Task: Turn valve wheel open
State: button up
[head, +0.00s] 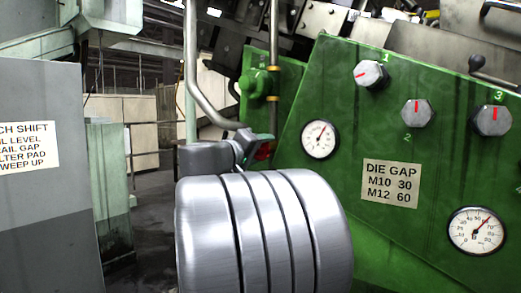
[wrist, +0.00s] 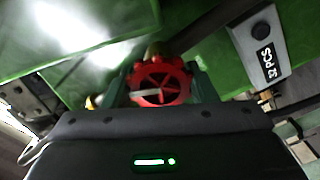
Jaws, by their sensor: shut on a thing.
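The valve wheel (wrist: 160,72) is red with spokes and a pale bar across its hub. In the wrist view it sits between the two dark green fingers of my gripper (wrist: 158,84), which is shut on its rim from both sides. In the head view only a small red part of the wheel (head: 264,151) shows behind my gripper (head: 256,143), left of the green panel. My own arm hides the area below it.
The green machine panel (head: 340,215) carries several knobs, two gauges and a DIE GAP plate (head: 391,183). A grey pipe (head: 193,70) comes down close to my gripper. A grey cabinet (head: 45,215) stands at left, with floor between.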

jog(key=n+p, duration=0.1)
jog(key=n, duration=0.2)
jog(key=shift+n, duration=0.4)
jog(key=n+p, duration=0.1)
jog(key=n, duration=0.2)
jog(key=shift+r+n+p, duration=0.1)
jog(key=shift+n+p, duration=0.25)
jog(key=shift+n, duration=0.05)
jog(key=n+p, duration=0.2)
jog(key=n, duration=0.1)
jog(key=shift+n, duration=0.3)
jog(key=n+p, duration=0.2)
jog(key=n, duration=0.1)
jog(key=shift+n, duration=0.3)
jog(key=n+p, duration=0.4)
jog(key=shift+r+n, duration=0.1)
jog(key=shift+n, duration=0.2)
jog(key=n+p, duration=0.7)
jog(key=shift+n, duration=0.3)
jog(key=shift+f+n+p, duration=0.2)
jog(key=shift+n+p, duration=0.65)
jog(key=shift+n, duration=0.25)
